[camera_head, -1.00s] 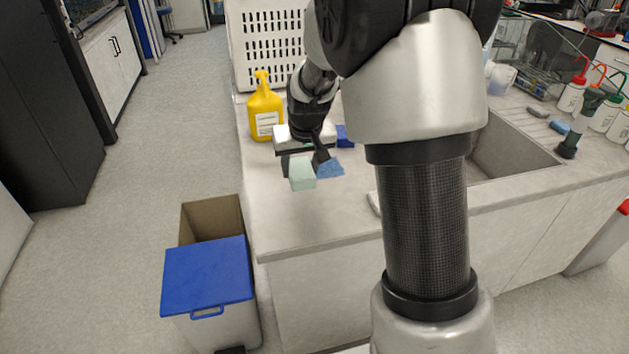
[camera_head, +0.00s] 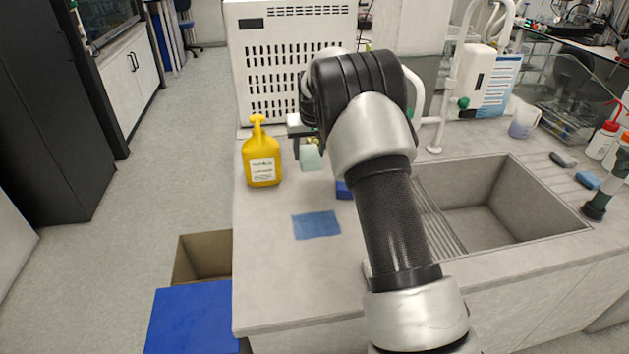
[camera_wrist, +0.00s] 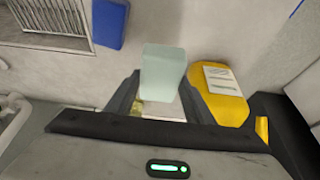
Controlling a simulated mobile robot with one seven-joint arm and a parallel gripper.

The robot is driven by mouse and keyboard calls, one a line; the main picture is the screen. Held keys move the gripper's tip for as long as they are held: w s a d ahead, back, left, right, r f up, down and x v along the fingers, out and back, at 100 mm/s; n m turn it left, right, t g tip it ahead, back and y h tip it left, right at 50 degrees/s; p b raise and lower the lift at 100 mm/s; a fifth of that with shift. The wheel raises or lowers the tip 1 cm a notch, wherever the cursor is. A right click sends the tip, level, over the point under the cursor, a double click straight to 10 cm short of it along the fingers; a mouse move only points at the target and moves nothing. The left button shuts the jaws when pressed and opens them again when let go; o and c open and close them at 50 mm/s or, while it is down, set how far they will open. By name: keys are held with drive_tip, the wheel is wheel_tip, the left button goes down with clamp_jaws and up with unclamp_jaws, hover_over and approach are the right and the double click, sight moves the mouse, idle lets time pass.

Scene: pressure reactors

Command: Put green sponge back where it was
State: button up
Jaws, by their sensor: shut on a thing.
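The green sponge (camera_head: 311,157) is a pale green block at the back left of the counter, just right of the yellow bottle (camera_head: 263,158). My gripper (camera_head: 309,150) is shut on it, and my arm partly hides the grip. In the wrist view the sponge (camera_wrist: 164,72) sits between the two dark fingers (camera_wrist: 163,92). In that view the yellow bottle (camera_wrist: 217,93) is close on the right. I cannot tell whether the sponge touches the counter.
A blue block (camera_head: 343,190) lies near the sink and is partly hidden by my arm. A blue cloth (camera_head: 316,224) lies flat on the counter (camera_head: 275,285). The sink (camera_head: 480,205) is on the right. A white vented cabinet (camera_head: 285,60) stands behind. The front left counter is clear.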

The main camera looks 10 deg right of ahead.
drive_tip(key=shift+w+f+b, duration=0.1)
drive_tip(key=shift+f+b, duration=0.2)
drive_tip(key=shift+f, duration=4.95)
drive_tip(key=o, duration=0.9)
drive_tip(key=shift+r, duration=0.1)
drive_tip(key=shift+r, duration=0.1)
